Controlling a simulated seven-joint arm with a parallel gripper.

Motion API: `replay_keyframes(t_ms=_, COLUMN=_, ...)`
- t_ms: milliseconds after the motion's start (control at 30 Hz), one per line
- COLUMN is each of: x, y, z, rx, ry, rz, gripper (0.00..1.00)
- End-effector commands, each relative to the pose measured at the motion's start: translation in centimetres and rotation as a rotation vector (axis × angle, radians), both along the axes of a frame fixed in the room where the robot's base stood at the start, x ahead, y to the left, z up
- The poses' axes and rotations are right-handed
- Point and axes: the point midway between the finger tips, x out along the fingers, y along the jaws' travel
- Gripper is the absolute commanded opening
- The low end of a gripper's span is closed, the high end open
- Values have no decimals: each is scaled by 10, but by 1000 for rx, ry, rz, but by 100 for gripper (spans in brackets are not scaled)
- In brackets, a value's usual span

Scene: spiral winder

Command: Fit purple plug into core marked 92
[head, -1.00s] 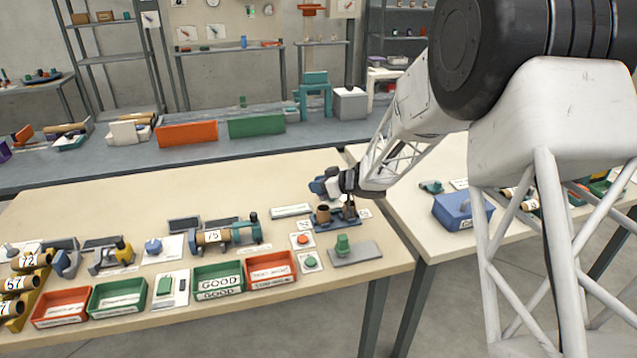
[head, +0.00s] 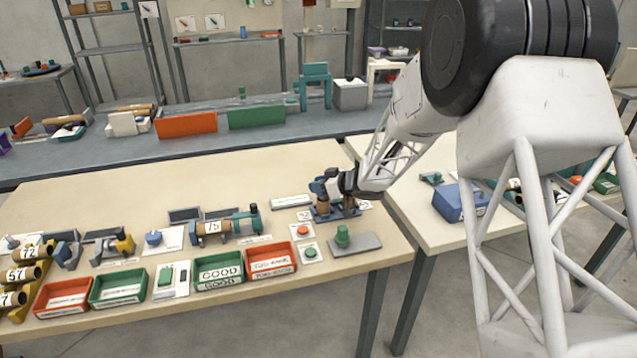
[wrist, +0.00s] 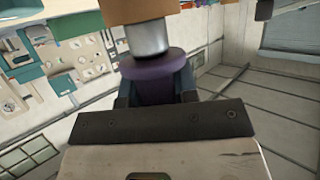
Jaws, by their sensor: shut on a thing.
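My gripper (wrist: 155,95) is shut on a purple plug (wrist: 152,66). In the wrist view the plug's silver nose (wrist: 147,38) points at the brown cardboard core (wrist: 142,10). The nose meets the core's edge; I cannot tell how much of it is inside. In the head view my gripper (head: 333,184) is at the blue stand (head: 345,212), right by the brown core (head: 322,207) there. The plug is hidden by the gripper in that view. No number 92 is readable on the core.
A core marked 75 (head: 213,227) sits in a teal winder to the left. Other numbered cores (head: 25,272) lie in a yellow rack at far left. Red and green bins (head: 219,272) line the front edge.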

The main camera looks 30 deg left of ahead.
Motion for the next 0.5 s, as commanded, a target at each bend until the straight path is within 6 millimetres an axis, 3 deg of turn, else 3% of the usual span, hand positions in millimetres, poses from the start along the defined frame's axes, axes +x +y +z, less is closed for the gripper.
replay_keyframes(t_ms=500, x=0, y=0, z=-15, rx=0, ry=0, rz=-1, gripper=0)
